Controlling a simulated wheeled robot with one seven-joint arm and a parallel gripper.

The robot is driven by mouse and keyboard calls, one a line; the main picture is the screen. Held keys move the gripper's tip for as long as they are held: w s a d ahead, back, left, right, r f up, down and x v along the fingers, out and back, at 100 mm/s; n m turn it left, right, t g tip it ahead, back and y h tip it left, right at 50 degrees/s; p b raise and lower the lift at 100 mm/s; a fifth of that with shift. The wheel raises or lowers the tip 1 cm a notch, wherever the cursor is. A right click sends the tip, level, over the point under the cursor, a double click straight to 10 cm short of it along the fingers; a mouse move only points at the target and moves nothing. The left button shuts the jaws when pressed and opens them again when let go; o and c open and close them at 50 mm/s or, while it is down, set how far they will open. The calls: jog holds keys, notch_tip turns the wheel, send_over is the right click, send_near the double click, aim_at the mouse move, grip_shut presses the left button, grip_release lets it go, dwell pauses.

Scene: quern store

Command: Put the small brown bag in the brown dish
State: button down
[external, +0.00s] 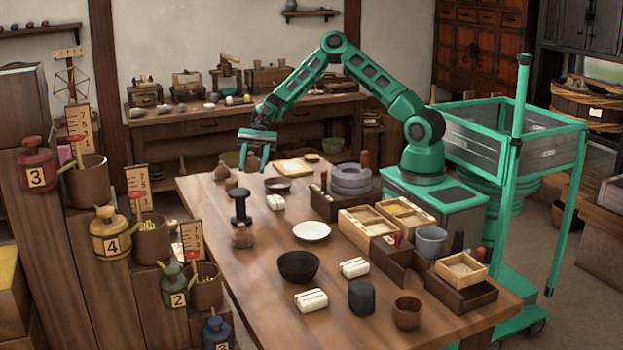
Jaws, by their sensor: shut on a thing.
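My gripper (254,160) is at the far left part of the table, fingers pointing down. It is shut on a small brown bag (253,163), which shows between the fingers. The bag appears to be above the tabletop, though the exact gap is hard to tell. A small, shallow dark brown dish (277,185) lies on the table below and slightly right of the gripper, apart from the bag. Its visible inside looks empty.
A black spool-shaped object (240,207) stands close by. A white plate (311,231), black bowl (298,267) and wooden boxes (367,222) occupy the table (222,290).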

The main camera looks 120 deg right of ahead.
jog(key=s+a+m+t+h, duration=0.1)
jog(key=s+a+t+h, duration=0.15)
jog(key=s, duration=1.15)
send_over(277, 190)
jog(key=shift+y, duration=0.45)
notch_tip(277, 190, down, 6)
jog(key=shift+s+d, duration=0.1)
jog(key=shift+d, duration=0.05)
jog(key=shift+d+f, duration=0.1)
jog(key=shift+f, duration=1.95)
jog(key=shift+f, duration=0.15)
jog(key=c, duration=1)
grip_release()
